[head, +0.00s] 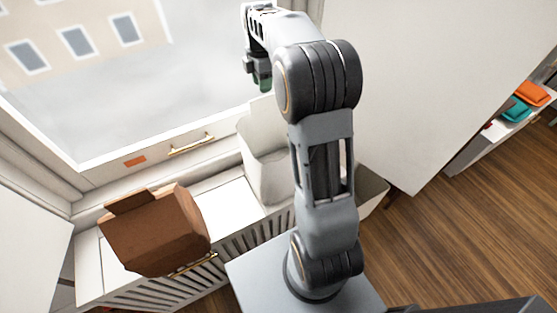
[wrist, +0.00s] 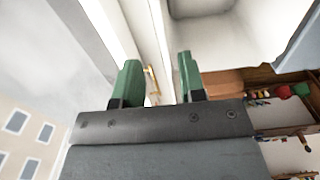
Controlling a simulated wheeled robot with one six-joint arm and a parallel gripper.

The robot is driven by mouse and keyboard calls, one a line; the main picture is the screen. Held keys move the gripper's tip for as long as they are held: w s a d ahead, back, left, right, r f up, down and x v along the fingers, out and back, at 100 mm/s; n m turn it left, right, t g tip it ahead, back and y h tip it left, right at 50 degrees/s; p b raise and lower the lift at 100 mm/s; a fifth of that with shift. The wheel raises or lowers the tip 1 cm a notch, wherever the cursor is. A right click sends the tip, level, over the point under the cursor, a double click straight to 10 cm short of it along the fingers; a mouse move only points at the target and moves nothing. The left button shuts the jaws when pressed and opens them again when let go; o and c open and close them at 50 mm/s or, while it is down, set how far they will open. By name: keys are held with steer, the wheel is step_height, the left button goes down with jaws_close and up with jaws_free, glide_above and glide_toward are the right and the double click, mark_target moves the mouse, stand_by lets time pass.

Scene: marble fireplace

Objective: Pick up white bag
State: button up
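A white bag (head: 262,165) stands on the white sill by the window in the head view, partly hidden behind my arm. A pale open-topped shape at the top of the wrist view (wrist: 212,38) looks like this bag, but I cannot be sure. My gripper (head: 262,84) is above the bag's upper rim, toward the window, in the head view. In the wrist view my gripper (wrist: 157,78) has its two green fingers apart with nothing between them. Whether it touches the bag cannot be told.
A brown bag (head: 155,232) sits on the slatted sill cover (head: 250,245) at left. The window frame (head: 195,140) with a brass handle (head: 191,144) is close behind. A white panel (head: 420,80) stands at right. Wooden floor (head: 450,225) is open at lower right.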

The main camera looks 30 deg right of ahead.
mark_target(263, 97)
steer(key=shift+s+a+f+p, duration=0.15)
steer(key=shift+f+p, duration=0.1)
steer(key=shift+f, duration=1.25)
steer(key=shift+s+d+f+p, duration=0.1)
steer(key=shift+f+p, duration=0.1)
steer(key=shift+f, duration=1.3)
jaws_close()
